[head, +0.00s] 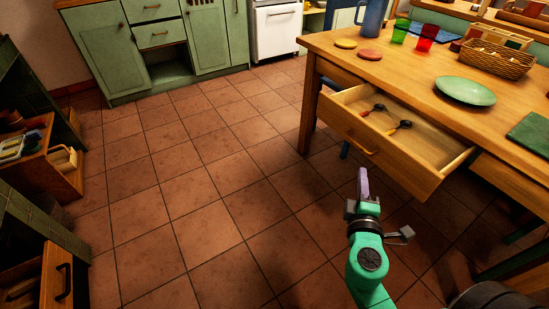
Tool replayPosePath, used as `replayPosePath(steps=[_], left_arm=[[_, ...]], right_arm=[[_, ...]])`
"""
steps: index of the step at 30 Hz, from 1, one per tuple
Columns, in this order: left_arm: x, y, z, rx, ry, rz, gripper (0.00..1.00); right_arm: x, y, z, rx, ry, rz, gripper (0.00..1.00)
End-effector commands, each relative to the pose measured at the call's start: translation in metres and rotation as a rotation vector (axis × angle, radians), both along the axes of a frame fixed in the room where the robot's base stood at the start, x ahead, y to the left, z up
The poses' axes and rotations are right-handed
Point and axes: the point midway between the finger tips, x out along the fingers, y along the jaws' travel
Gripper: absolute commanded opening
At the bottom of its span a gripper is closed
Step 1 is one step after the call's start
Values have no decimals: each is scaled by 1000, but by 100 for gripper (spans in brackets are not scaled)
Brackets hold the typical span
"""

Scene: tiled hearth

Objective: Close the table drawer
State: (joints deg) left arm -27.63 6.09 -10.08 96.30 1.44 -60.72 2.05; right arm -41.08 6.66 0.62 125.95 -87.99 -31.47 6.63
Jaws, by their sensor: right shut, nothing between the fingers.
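The table drawer (375,140) is pulled out from the wooden table (420,75) at the right. A gap shows between the fingertips and the drawer front. My left gripper is not in view.
On the table are a green plate (465,91), a wicker basket (497,58), cups, a blue jug (373,16) and a green cloth (531,134). Green cabinets (105,50) stand at the back. Open wooden drawers (48,160) are at the left. The tiled floor between is clear.

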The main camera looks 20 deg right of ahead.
Motion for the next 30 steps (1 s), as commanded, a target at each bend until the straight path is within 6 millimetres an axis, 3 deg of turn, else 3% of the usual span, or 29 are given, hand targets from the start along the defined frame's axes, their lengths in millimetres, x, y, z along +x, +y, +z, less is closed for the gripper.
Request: replayPosePath(steps=[3,8,22,30], left_arm=[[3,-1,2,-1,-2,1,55],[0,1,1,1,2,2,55],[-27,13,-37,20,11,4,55],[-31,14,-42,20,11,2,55]], right_arm=[[-3,1,17,-42,-36,-5,0],[4,-2,20,-41,-37,-4,0],[89,-48,22,-39,-37,-5,0],[97,-83,18,-37,-33,-4,0]])
